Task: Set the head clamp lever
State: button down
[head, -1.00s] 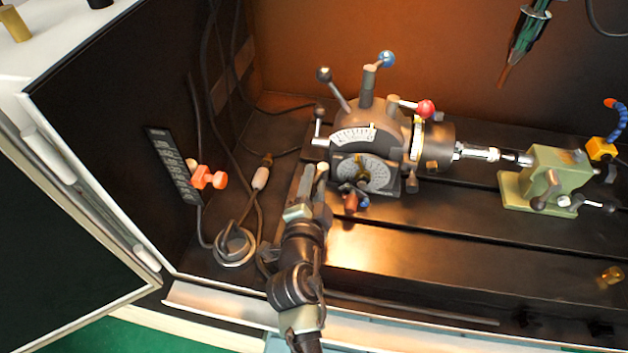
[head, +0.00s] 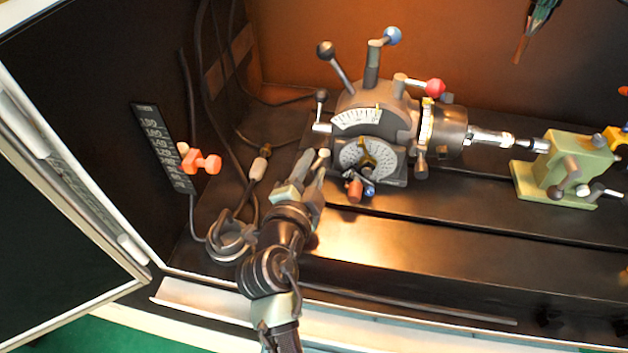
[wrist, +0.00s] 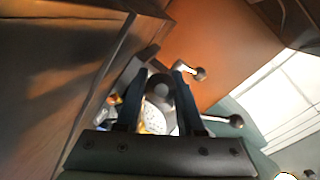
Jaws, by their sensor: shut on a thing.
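The dividing head (head: 385,110) stands on the machine bed with a curved scale and a round dial plate (head: 362,158). It has a black-ball lever (head: 327,50), a blue-ball lever (head: 391,37), a red-ball lever (head: 433,88) and a small black-knobbed lever (head: 321,96) at its left side. Which one is the head clamp lever is not marked. My gripper (head: 314,160) is at the left front of the head, beside the dial plate. In the wrist view, a dark round piece (wrist: 160,88) sits between my gripper's fingers, with the dial plate partly hidden behind. The grasp contact is hidden.
A green tailstock (head: 568,165) stands to the right, with a shaft (head: 490,137) between it and the chuck. Cables hang nearby. The front bed is clear.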

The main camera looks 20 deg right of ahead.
jog(key=b, duration=0.1)
jog(key=m+h+b, duration=0.1)
jog(key=b, duration=0.1)
jog(key=shift+w+a+f+g, duration=0.15)
jog(key=shift+w+a+g, duration=0.1)
jog(key=shift+g, duration=0.15)
jog(key=shift+b, duration=0.4)
jog(key=shift+r+m, duration=0.2)
jog(key=shift+m, duration=0.1)
jog(key=c, duration=0.5)
grip_release()
jog(key=shift+s, duration=0.1)
jog(key=v, duration=1.2)
jog(key=shift+s+a+r+b, duration=0.1)
jog(key=shift+a+b, duration=0.2)
jog(key=shift+a, duration=0.2)
